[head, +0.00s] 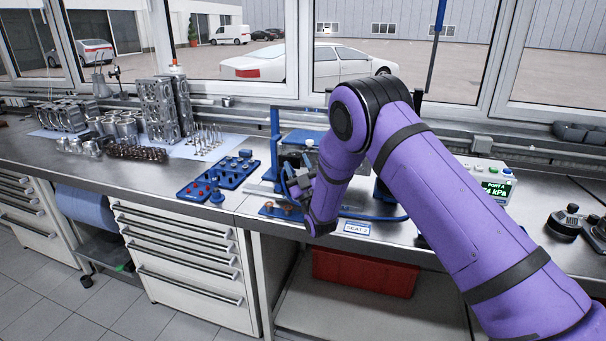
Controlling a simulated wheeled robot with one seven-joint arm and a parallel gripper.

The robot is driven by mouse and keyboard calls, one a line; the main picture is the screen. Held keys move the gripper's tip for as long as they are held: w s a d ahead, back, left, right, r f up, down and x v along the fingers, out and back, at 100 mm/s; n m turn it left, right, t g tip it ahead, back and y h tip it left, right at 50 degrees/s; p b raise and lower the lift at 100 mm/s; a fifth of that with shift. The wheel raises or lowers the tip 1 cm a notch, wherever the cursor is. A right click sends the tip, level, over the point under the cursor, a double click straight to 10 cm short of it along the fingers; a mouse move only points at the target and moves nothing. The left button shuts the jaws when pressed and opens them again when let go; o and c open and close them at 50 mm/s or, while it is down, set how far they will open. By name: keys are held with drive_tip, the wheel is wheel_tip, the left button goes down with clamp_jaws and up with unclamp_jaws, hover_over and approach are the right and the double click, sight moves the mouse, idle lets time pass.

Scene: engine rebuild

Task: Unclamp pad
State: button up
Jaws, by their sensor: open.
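My purple arm reaches in from the right to a blue test fixture (275,135) on the steel bench. My gripper (293,188) is open in front of the fixture, beside a grey metal part (290,160) held there. The wrist and forearm hide much of the fixture's right side. I cannot make out the pad or its clamp clearly.
A small blue tray (268,211) with copper-coloured pieces lies at the bench front, left of the wrist. Blue pegged trays (203,188) lie further left. A "SEAT 2" label (357,228) marks the front edge. Engine parts (160,108) stand at the back left. A red bin (365,271) sits below.

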drive_tip(key=s+d, duration=0.1)
drive_tip(key=s, duration=0.5)
drive_tip(key=shift+d+r, duration=0.2)
drive_tip(key=shift+r, duration=0.05)
drive_tip(key=shift+s, duration=0.1)
